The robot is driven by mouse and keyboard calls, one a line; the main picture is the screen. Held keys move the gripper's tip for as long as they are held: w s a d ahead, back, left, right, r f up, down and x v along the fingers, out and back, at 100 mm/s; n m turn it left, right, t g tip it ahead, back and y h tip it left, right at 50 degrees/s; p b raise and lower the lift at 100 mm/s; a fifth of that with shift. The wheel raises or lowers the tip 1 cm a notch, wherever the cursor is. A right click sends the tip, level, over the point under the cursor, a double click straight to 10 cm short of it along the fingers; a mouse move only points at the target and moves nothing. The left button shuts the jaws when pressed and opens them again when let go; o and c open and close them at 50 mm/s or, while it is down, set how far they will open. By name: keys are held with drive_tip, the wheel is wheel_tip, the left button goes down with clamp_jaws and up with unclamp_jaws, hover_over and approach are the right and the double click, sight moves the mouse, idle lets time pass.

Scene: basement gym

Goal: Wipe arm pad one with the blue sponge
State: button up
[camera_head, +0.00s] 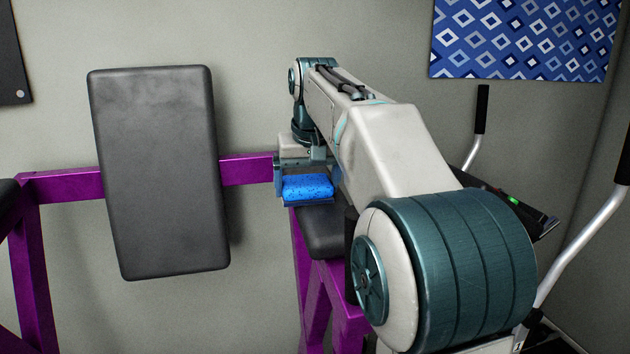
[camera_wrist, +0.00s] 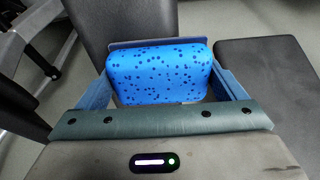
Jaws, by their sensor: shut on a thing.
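My gripper (camera_head: 306,180) is shut on the blue sponge (camera_head: 309,187), a speckled block held flat between the two fingers. In the wrist view the sponge (camera_wrist: 160,74) fills the space between the fingers of my gripper (camera_wrist: 165,90). A dark padded arm pad (camera_head: 323,232) on the purple frame is just below and in front of the sponge. I cannot tell whether sponge and pad touch. Another dark pad edge (camera_head: 8,192) shows at the far left. No label shows which one is arm pad one.
A large upright black back pad (camera_head: 158,170) stands left of my gripper, fixed to the purple frame (camera_head: 62,185). A machine with grey handlebars (camera_head: 590,235) stands at right. A blue patterned panel (camera_head: 525,38) hangs on the wall. Dark padding (camera_wrist: 265,80) lies right in the wrist view.

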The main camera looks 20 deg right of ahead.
sight(301, 178)
drive_tip(key=shift+a, duration=0.4)
drive_tip(key=shift+a+r+p, duration=0.1)
drive_tip(key=shift+r+p, duration=0.25)
drive_tip(key=shift+p, duration=0.1)
wheel_tip(301, 178, up, 3)
drive_tip(key=shift+p, duration=0.7)
drive_tip(key=shift+r, duration=2.4)
